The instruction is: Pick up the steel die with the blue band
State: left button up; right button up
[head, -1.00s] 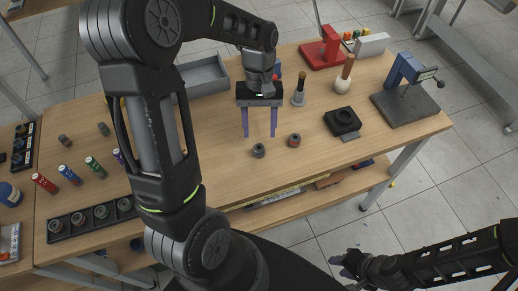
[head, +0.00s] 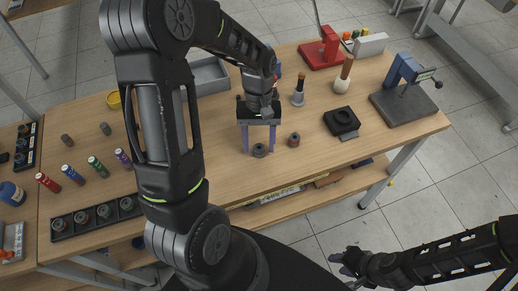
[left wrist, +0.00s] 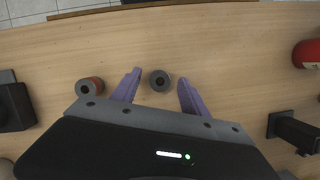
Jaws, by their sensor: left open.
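A small grey steel die (head: 259,150) stands on the wooden table, with a hole in its top. I cannot make out a blue band on it. A second die (head: 294,140) with a reddish band stands to its right; it also shows left of the fingers in the left wrist view (left wrist: 90,86). My left gripper (head: 258,147) is open, pointing down, its purple fingers on either side of the grey die. In the left wrist view this die (left wrist: 160,80) lies between the open fingertips, apart from both. My right gripper (head: 345,262) is low at the right, away from the table; its jaws are unclear.
A black square block (head: 342,121) and a blue press (head: 404,78) stand to the right. A grey tray (head: 208,78) and upright tools stand behind. Coloured cylinders and a black rack (head: 97,216) are at the left. Table around the two dies is clear.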

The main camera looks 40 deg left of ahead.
pick_arm(q)
grip_shut()
dwell(0.6)
